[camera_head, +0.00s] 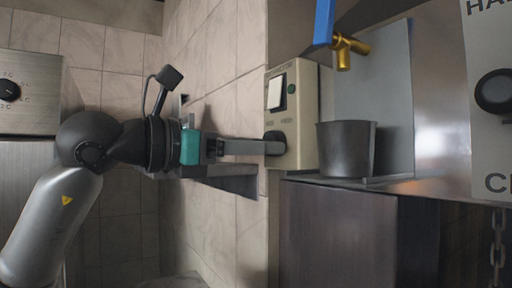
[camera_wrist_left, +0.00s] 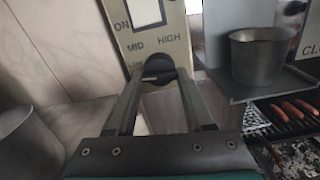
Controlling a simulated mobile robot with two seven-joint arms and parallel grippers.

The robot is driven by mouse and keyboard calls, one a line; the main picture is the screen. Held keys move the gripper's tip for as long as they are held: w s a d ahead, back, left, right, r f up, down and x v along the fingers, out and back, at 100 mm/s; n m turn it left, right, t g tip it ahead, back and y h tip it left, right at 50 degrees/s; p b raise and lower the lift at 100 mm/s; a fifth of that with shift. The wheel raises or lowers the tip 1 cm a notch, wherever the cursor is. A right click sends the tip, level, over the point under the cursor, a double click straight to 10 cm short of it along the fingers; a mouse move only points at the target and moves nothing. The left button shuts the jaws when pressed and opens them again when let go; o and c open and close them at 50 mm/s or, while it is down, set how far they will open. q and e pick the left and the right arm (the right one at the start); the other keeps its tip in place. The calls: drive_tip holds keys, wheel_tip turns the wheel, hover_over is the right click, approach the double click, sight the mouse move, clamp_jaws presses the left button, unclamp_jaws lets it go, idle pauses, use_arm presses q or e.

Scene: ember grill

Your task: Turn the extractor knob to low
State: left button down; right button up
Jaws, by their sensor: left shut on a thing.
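The extractor control box (camera_head: 308,118) is a beige panel on the tiled wall, with a white switch, a green light and a dark round knob (camera_head: 275,137). My left gripper (camera_head: 264,147) reaches in from the left and is shut on the knob. In the left wrist view its two fingertips (camera_wrist_left: 157,77) sit on either side of the knob (camera_wrist_left: 158,65). The labels ON, MID and HIGH show on the panel (camera_wrist_left: 160,42); another label at the knob's left is partly hidden by a finger. I cannot tell where the knob points. My right gripper is not in view.
A dark metal pot (camera_head: 345,149) stands on a steel shelf just right of the box, below a brass tap (camera_head: 347,48) with a blue handle. In the left wrist view, sausages (camera_wrist_left: 290,110) lie on a grill at lower right. A chain (camera_head: 497,240) hangs at far right.

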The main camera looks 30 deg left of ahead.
use_arm(q)
drive_tip(key=shift+n, duration=0.9)
drive_tip(key=shift+c, duration=1.4)
unclamp_jaws()
drive_tip(key=b+v, duration=0.6)
drive_tip(key=v, duration=0.9)
